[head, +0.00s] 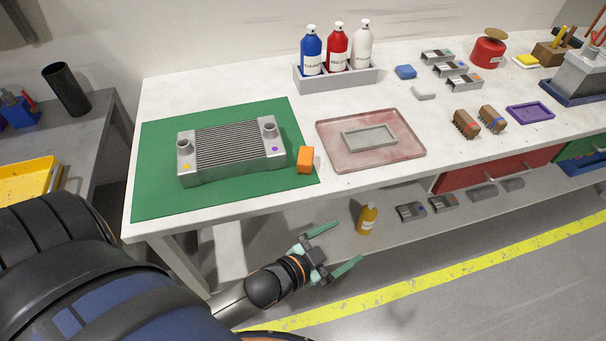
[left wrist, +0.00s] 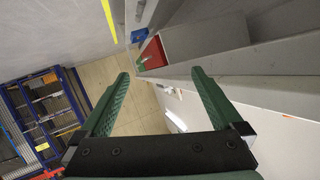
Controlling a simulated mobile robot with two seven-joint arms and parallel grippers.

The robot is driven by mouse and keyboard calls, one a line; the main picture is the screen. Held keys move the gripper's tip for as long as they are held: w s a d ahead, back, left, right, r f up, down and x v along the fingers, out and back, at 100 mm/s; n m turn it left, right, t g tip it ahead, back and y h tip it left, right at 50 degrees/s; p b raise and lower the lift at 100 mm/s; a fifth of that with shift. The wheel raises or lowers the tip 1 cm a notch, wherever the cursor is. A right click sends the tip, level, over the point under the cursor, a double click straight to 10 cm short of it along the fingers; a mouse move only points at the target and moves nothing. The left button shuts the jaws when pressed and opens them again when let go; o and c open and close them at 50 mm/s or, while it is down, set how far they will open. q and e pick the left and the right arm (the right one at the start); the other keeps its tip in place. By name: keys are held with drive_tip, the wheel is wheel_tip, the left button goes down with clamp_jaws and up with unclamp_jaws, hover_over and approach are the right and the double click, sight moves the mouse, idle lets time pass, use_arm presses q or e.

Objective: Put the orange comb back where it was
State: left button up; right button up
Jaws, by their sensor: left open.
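An orange block-shaped piece, which I take for the orange comb (head: 306,160), stands at the right edge of the green mat (head: 155,200), just right of the finned metal radiator (head: 195,172). Its teeth cannot be made out. My left gripper (head: 345,242) is open and empty, in front of the bench and below its top, apart from the comb. In the left wrist view my left gripper (left wrist: 161,75) has nothing between its fingers, and the comb is not in that view. My right gripper is not in view.
A reddish tray (head: 410,152) holding a grey frame (head: 369,137) lies right of the comb. Three bottles stand in a grey rack (head: 338,78) behind. Two brushes (head: 466,123) and a purple tray (head: 545,113) lie farther right. A yellow bottle (head: 367,218) stands on the lower shelf.

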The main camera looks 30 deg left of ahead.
use_arm(q)
drive_tip(key=s+a+f+n+g+y, duration=0.1)
drive_tip(key=s+a+f+n+g, duration=0.2)
drive_tip(key=s+f, duration=0.5)
drive_tip(key=shift+s+f+n+g+y, duration=0.15)
drive_tip(key=shift+s+n+g+y, duration=0.25)
drive_tip(key=shift+s+n+g, duration=0.45)
drive_tip(key=shift+s+t, duration=0.15)
drive_tip(key=shift+t, duration=0.1)
wheel_tip(320, 180, up, 2)
drive_tip(key=shift+r+p, duration=0.15)
drive_tip(key=shift+p, duration=0.95)
